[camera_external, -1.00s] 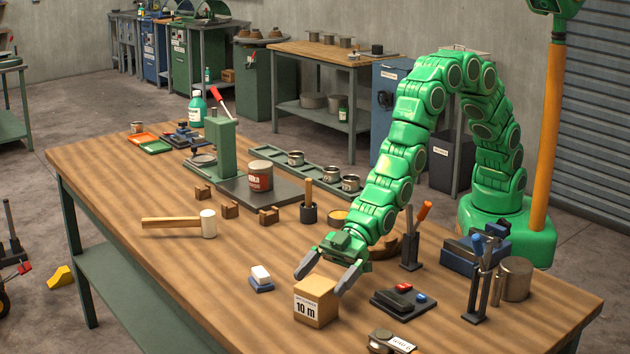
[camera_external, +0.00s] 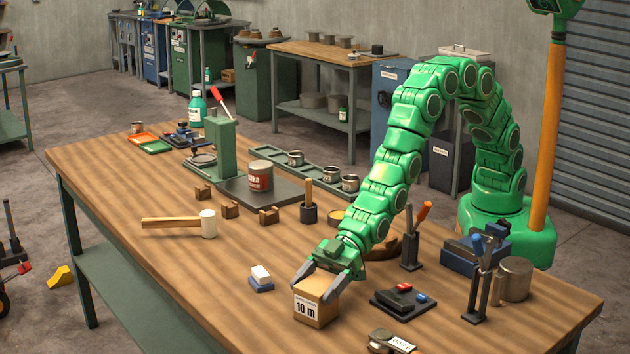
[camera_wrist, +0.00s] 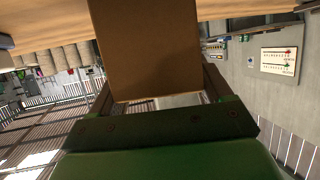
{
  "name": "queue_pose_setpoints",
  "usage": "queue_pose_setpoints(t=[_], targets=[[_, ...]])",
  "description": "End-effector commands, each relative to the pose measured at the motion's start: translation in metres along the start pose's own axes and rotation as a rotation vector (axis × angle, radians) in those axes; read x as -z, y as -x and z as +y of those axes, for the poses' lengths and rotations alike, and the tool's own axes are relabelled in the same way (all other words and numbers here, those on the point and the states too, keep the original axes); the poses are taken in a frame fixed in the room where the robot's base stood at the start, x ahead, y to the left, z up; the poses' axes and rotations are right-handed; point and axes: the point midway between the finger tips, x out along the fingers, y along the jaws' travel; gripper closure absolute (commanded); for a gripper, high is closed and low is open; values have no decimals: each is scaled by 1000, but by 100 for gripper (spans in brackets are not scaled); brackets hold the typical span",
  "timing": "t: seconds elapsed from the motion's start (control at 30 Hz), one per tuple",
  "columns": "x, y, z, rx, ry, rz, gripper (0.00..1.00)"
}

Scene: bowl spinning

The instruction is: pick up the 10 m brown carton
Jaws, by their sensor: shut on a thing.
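The brown carton (camera_external: 317,303) bears a white label reading "10 m" and stands near the front of the wooden workbench. My gripper (camera_external: 318,284) is over the carton from behind, with one grey finger on each side of it, shut on it. In the wrist view the carton (camera_wrist: 150,50) fills the top middle, between the fingers. The carton seems to rest at the bench top; I cannot tell whether there is a gap under it.
A small blue block with a white top (camera_external: 261,278) lies left of the carton. A tool stand (camera_external: 477,290) and a metal cylinder (camera_external: 516,279) are farther right. A mallet (camera_external: 180,223) lies on the clear left part.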

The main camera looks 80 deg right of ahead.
Motion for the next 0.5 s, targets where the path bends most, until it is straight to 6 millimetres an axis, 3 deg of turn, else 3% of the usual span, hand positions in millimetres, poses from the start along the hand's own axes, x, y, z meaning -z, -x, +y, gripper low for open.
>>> queue_pose_setpoints(t=[0.27, 0.5], targets=[[5, 2, 0, 0, 0, 2, 58], [33, 14, 0, 0, 1, 6, 58]])
